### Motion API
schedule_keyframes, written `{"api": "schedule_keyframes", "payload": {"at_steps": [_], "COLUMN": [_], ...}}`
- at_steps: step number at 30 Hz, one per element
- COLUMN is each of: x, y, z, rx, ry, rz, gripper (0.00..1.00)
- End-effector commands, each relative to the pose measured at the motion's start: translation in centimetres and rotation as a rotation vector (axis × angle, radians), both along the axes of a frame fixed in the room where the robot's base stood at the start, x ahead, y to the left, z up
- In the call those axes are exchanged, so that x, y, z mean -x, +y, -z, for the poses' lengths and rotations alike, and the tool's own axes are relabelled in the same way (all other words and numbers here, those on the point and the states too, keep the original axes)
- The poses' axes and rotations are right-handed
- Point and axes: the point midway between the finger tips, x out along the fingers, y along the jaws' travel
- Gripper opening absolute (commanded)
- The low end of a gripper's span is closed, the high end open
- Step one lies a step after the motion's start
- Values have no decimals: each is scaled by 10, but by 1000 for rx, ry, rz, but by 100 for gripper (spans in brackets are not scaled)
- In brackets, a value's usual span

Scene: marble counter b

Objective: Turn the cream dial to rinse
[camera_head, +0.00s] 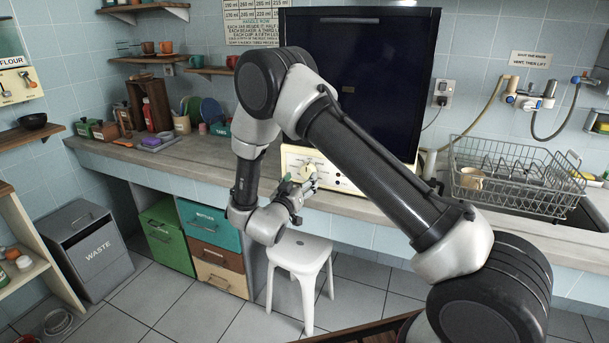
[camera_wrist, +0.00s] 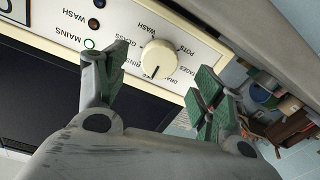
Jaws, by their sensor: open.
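The cream dial (camera_wrist: 158,60) sits on the cream front panel (camera_head: 345,183) of the dark-doored machine. Upside-down labels ring it in the wrist view, including wash, pots and glass; the rinse label is partly covered by a finger. A dark mark on the dial points toward the picture's bottom, near the drain lettering; I cannot tell its exact setting. My gripper (camera_wrist: 152,77) is open with green-padded fingers, one on each side of the dial in the picture. No contact shows. In the head view my gripper (camera_head: 303,187) is in front of the panel.
The large dark door (camera_head: 360,75) stands upright above the panel. A white stool (camera_head: 300,262) stands below my gripper. A wire dish rack (camera_head: 515,165) with a mug is at the right on the counter. Jars and bottles are on the counter's left.

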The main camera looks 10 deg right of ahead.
Motion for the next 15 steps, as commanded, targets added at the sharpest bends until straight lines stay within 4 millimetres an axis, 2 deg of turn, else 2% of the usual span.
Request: {"api": "schedule_keyframes", "payload": {"at_steps": [7, 15], "x": [-34, -46], "y": [-23, -30], "z": [0, 0], "rx": [-2, -2], "ry": [0, 1], "rz": [1, -2], "gripper": [68, 68]}}
